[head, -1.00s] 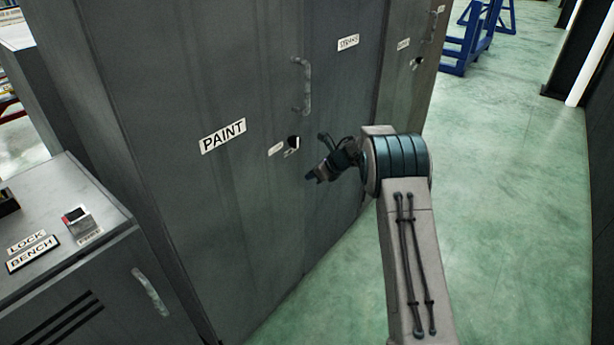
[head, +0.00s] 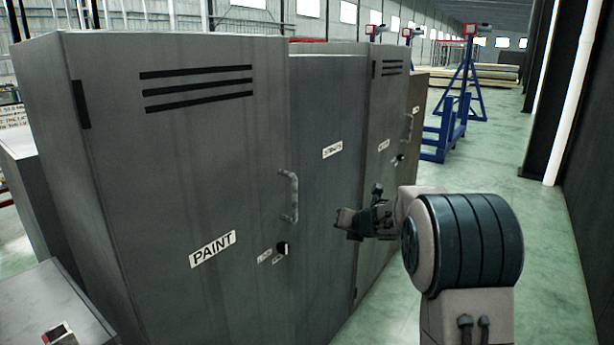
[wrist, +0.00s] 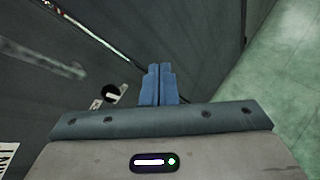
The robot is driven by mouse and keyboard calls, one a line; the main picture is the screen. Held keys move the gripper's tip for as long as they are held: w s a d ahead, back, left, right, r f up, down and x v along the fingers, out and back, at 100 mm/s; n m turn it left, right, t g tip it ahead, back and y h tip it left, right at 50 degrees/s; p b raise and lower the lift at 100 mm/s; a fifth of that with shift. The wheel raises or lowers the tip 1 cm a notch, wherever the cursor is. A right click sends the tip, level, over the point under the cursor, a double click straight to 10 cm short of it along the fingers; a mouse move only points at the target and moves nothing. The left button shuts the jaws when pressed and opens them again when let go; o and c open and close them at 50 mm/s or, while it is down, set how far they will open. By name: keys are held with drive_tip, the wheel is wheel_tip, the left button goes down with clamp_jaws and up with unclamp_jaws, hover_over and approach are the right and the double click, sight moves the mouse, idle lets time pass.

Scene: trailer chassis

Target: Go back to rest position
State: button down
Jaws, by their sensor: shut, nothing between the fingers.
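My gripper (head: 345,222) is held out in front of the grey lockers, to the right of the PAINT locker's handle and knob, and looks clear of the doors. In the wrist view my gripper (wrist: 158,84) shows its two blue fingers closed together with nothing between them. The PAINT locker (head: 200,160) is closed, with a bar handle (head: 288,196) and a dark round lock knob (head: 282,248) on its door. The knob also shows in the wrist view (wrist: 111,94), left of the fingers.
Other grey lockers, one labelled STRAPS (head: 333,150), stand to the right of the PAINT locker. A grey bench (head: 45,300) is at lower left. Blue stands (head: 466,110) stand farther back. The green floor (head: 500,190) on the right is open, bounded by a dark wall.

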drive_tip(key=s+d+r+m+h+p, duration=0.2)
drive_tip(key=s+d+r+m+h, duration=0.15)
drive_tip(key=s+r+m, duration=0.45)
drive_tip(key=s+d+r+m+h+p, duration=0.3)
drive_tip(key=s+d+m, duration=0.3)
drive_tip(key=m, duration=0.5)
drive_tip(key=s+a+f+m+g+y+p, duration=0.1)
drive_tip(key=s+m+g, duration=0.3)
drive_tip(key=s+m, duration=0.4)
drive_tip(key=s+a+f+m+g+y+p, duration=0.1)
drive_tip(key=s+a+m+g+p, duration=0.2)
drive_tip(key=s+m, duration=0.5)
drive_tip(key=s+a+g, duration=0.1)
drive_tip(key=s, duration=1.2)
drive_tip(key=shift+s+a+f, duration=0.15)
drive_tip(key=shift+s+f, duration=0.1)
drive_tip(key=shift+f, duration=0.15)
